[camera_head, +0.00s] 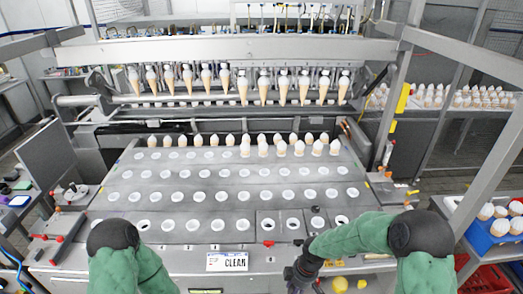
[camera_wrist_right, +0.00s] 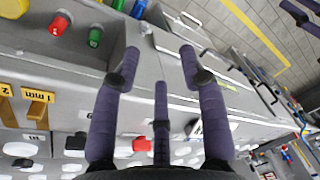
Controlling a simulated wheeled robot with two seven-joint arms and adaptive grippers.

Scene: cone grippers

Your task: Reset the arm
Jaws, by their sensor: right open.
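My right arm (camera_head: 365,235) is sleeved in green with a black joint and reaches in from the bottom right of the head view. Its dark gripper (camera_head: 303,272) hangs at the front edge of the machine, right of the "CLEAN" label. In the right wrist view the gripper (camera_wrist_right: 160,62) has its purple fingers spread apart, with nothing between them. My left arm (camera_head: 120,255) shows at the bottom left as a green sleeve and black joint. My left gripper is not in view.
The machine's grey perforated table (camera_head: 215,205) fills the middle, with cones (camera_head: 290,146) standing in its back rows. A row of cones (camera_head: 263,88) hangs from the gripper bar above. A blue crate (camera_head: 500,235) stands at the right. Coloured knobs (camera_wrist_right: 60,23) are near my right gripper.

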